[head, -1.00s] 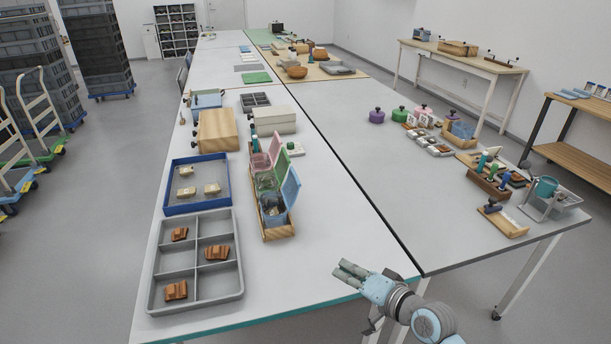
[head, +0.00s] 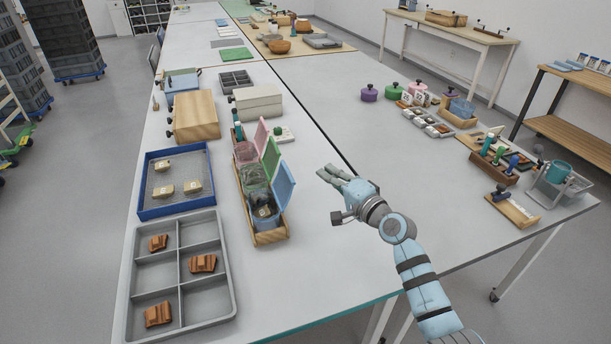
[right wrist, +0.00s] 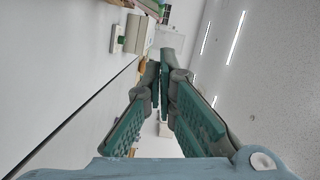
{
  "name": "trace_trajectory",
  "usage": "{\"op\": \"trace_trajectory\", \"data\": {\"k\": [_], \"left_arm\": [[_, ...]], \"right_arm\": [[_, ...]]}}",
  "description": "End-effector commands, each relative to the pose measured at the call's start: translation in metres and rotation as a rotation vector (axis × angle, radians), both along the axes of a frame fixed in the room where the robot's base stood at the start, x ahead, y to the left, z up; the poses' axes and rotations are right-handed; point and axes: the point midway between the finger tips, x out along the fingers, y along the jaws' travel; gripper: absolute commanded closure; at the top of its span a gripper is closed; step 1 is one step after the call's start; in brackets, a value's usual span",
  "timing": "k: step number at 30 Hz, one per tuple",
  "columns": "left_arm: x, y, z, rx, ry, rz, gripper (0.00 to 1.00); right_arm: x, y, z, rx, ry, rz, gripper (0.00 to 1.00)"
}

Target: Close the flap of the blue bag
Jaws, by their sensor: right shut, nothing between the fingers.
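The blue bag (head: 264,211) stands at the near end of a wooden tray (head: 271,237), with small contents showing inside it. Its light blue flap (head: 284,185) stands up, open, leaning to the right. My right gripper (head: 326,171) is shut and empty, over the table to the right of the flap and apart from it. In the right wrist view its fingers (right wrist: 163,80) meet at the tips, and the bag is not visible there. My left gripper is not in view.
A green bag with raised flap (head: 271,158) and a pink one (head: 260,134) stand behind in the same tray. A grey compartment tray (head: 228,270) and a blue-rimmed tray (head: 177,211) lie to the left. The table right of the bags is mostly clear.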

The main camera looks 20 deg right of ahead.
Motion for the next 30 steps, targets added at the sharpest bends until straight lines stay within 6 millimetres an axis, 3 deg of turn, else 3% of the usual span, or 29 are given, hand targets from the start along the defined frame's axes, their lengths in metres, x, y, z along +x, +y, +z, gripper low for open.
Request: {"op": "trace_trajectory", "data": {"k": [6,14,30], "left_arm": [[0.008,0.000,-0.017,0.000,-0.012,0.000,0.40],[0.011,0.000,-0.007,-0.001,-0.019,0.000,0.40],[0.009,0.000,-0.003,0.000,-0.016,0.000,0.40]], "right_arm": [[0.041,0.016,-0.005,0.001,0.001,0.000,1.00],[0.036,0.047,-0.009,-0.002,0.001,-0.002,1.00],[0.035,0.048,-0.009,-0.018,0.000,-0.007,1.00]]}}
